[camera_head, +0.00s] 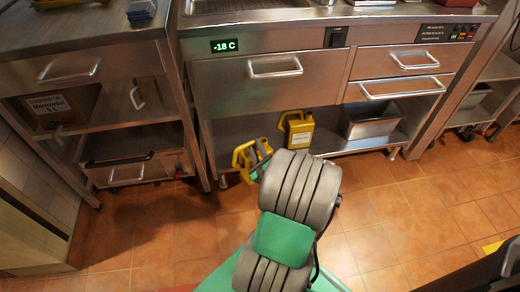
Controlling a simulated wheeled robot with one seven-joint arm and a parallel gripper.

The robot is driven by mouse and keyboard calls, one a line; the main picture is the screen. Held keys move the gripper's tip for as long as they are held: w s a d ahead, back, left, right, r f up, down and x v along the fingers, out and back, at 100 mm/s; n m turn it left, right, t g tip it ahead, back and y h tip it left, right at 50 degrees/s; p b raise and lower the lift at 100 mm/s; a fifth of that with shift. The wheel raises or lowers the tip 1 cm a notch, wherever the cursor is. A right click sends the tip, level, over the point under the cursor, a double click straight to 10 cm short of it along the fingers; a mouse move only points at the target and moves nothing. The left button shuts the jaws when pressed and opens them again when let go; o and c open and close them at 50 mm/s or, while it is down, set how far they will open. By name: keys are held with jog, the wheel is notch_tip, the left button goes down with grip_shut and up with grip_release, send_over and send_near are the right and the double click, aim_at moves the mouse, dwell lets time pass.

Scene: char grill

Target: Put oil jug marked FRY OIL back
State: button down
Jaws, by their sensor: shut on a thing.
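A yellow oil jug (241,160) is at my gripper (259,152), in front of the lower shelf (232,133) of the steel counter. My gripper is shut on this jug, on its near right side. My grey and green arm hides part of the jug, and its label does not show. I cannot tell whether the jug touches the shelf. A second yellow jug (300,138) with a white label stands upright on the shelf, to the right of the held one. Its label is too small to read.
A steel pan (369,124) stands further right on the shelf. Drawers (275,68) with bar handles sit above. A side cabinet (70,95) on the left holds a cardboard box (62,106).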

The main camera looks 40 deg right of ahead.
jog(key=shift+w+d+r, duration=0.1)
jog(key=shift+d, duration=0.15)
jog(key=x, duration=0.6)
jog(key=shift+w+d, duration=0.1)
jog(key=shift+d, duration=0.05)
jog(key=w+d+f+b, duration=0.3)
jog(key=w+d, duration=0.2)
jog(key=w, duration=0.5)
jog(key=shift+f+b, duration=0.25)
jog(key=shift+b, duration=0.05)
jog(key=c, duration=1.2)
grip_release()
jog(key=shift+f, duration=0.15)
jog(key=shift+c, duration=0.2)
